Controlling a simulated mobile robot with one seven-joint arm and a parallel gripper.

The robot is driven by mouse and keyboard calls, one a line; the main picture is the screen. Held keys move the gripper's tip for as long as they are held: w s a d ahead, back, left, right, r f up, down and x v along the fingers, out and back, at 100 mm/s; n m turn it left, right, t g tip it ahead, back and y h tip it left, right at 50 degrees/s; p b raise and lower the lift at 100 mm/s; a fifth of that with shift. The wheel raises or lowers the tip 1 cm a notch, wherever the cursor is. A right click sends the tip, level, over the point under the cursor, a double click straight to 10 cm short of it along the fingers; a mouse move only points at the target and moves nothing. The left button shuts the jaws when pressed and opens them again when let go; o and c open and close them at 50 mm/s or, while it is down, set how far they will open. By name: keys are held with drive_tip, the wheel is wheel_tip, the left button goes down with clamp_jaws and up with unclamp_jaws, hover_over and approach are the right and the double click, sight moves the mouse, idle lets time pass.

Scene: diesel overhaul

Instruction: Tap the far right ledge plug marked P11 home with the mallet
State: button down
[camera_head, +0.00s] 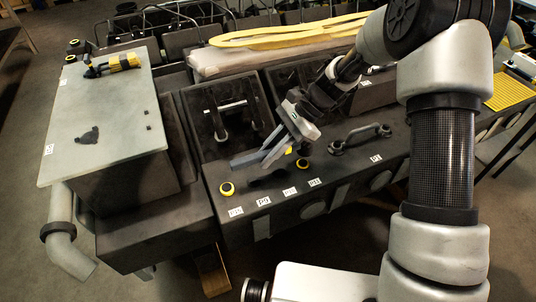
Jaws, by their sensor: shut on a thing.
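My gripper (274,147) hangs over the dark engine ledge (335,176), pointing down and left. It is shut on a grey bar-like tool (246,158), taken to be the mallet; its head and handle are hard to tell apart from the fingers. A dark patch (268,178) below the gripper may be an object or shadow.
A grey plate (105,115) on the left bears a yellow and black tool (124,62). A cover with a handle (222,125) is left of my gripper.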

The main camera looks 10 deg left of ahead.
sight(259, 179)
wheel_tip(259, 179, down, 7)
drive_tip(key=b, duration=0.4)
drive_tip(key=shift+b, duration=0.3)
drive_tip(key=shift+s+d+r+p, duration=0.1)
drive_tip(key=shift+s+r+p, duration=0.3)
drive_tip(key=shift+r, duration=0.1)
drive_tip(key=shift+w+f, duration=0.1)
drive_tip(key=shift+f, duration=0.1)
drive_tip(key=r+p, duration=0.1)
drive_tip(key=r, duration=0.1)
drive_tip(key=r+p, duration=0.3)
drive_tip(key=r, duration=0.2)
drive_tip(key=shift+w+r+p, duration=0.1)
drive_tip(key=shift+w+p, duration=0.2)
drive_tip(key=shift+p, duration=0.05)
